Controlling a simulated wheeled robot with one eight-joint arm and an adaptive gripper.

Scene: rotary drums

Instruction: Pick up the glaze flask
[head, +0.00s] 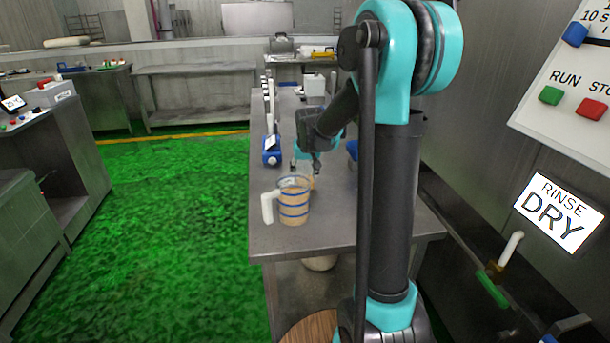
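A tan jug (294,203) with blue bands and a white handle stands upright near the front left of the metal table (330,232). A small blue container (271,151) with a white front sits behind it at the table's left edge. I cannot tell for sure which of these is the glaze flask. My gripper (314,166) hangs above the table, behind and slightly right of the jug in the picture. Its fingers are small and partly hidden by my arm, so its opening is unclear. Something tan shows just behind the jug, mostly hidden.
A row of white and dark items (268,95) lines the table's left edge farther back. A white box (314,84) stands beyond my gripper. My arm hides much of the table's right side. A wall panel (575,105) with buttons and a RINSE DRY sign (558,212) are at right. Green floor lies left.

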